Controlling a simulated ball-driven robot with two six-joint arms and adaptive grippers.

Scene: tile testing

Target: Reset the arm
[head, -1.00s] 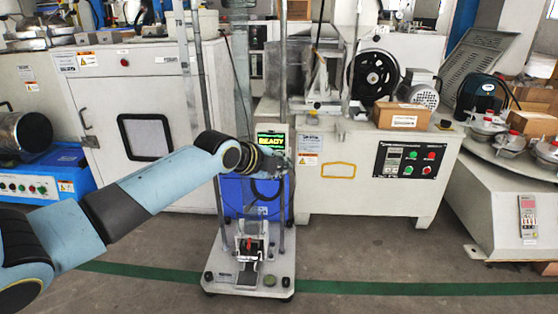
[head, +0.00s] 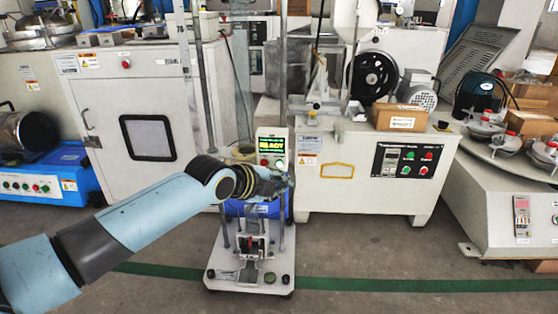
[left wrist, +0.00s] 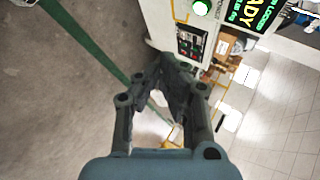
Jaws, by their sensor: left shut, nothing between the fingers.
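My left arm comes in from the left in the head view. Its gripper (head: 273,184) is at the front of the tile testing stand, just below the lit green display (head: 270,145). In the left wrist view the dark fingers of the left gripper (left wrist: 170,84) are shut with nothing between them. The stand's display also shows at the top right of that view (left wrist: 258,14), tilted. The stand's base plate (head: 222,276) is on the floor below the gripper. A small fixture with a red part (head: 252,246) sits on it. My right gripper is in neither view.
A white machine with a control panel (head: 408,160) stands to the right of the stand, with a cardboard box (head: 398,117) on top. A large white cabinet (head: 95,120) stands behind the arm. A green line (head: 400,286) crosses the open grey floor.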

